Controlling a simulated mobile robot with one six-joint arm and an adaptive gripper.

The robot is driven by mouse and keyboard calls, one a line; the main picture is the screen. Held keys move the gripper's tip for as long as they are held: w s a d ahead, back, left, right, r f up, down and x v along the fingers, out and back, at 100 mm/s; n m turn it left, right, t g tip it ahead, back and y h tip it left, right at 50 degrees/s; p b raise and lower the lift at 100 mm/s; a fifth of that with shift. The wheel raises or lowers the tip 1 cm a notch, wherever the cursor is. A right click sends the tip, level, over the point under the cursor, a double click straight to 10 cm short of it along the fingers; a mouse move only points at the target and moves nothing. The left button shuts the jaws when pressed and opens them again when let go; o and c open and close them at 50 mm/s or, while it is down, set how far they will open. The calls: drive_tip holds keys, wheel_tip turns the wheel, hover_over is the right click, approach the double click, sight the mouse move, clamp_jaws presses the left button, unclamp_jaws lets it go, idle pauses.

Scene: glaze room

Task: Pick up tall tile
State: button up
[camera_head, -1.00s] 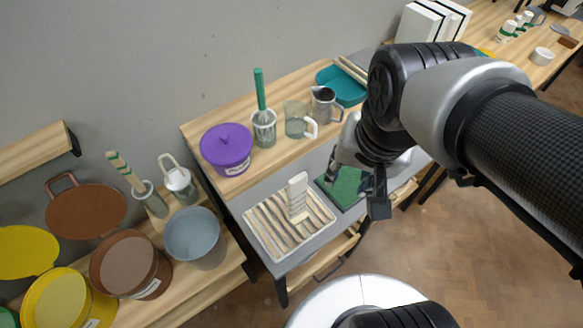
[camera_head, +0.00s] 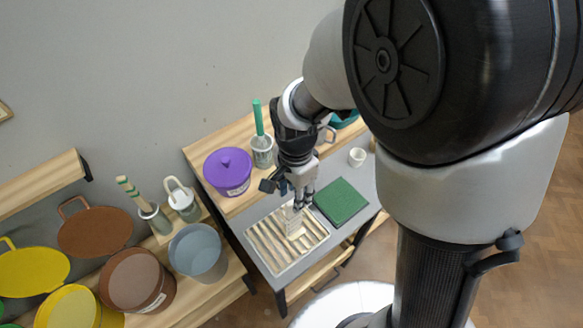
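The tall tile (camera_head: 292,221) is a pale, ridged upright piece standing on the slatted cream rack (camera_head: 262,243). My gripper (camera_head: 296,205) points down from above, and its fingertips are at the tile's upper end. The fingers overlap the top of the tile in this view. I cannot tell whether they touch it or how far apart they are. The lower part of the tile shows below the fingers and still appears to stand on the rack.
A green square pad (camera_head: 340,202) lies right of the rack on the grey tabletop, with a small white cup (camera_head: 357,157) behind it. A purple lidded tub (camera_head: 228,173) and a green-handled brush (camera_head: 259,118) in a pot stand behind. Buckets, including a grey one (camera_head: 197,251), fill the left.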

sight(294, 218)
wheel_tip(294, 218, down, 9)
drive_tip(key=b, duration=0.2)
drive_tip(key=shift+r+b, duration=0.15)
drive_tip(key=shift+b, duration=0.15)
drive_tip(key=shift+s, duration=0.1)
drive_tip(key=shift+c, duration=0.2)
drive_tip(key=shift+a, duration=0.1)
clamp_jaws()
idle(0.4)
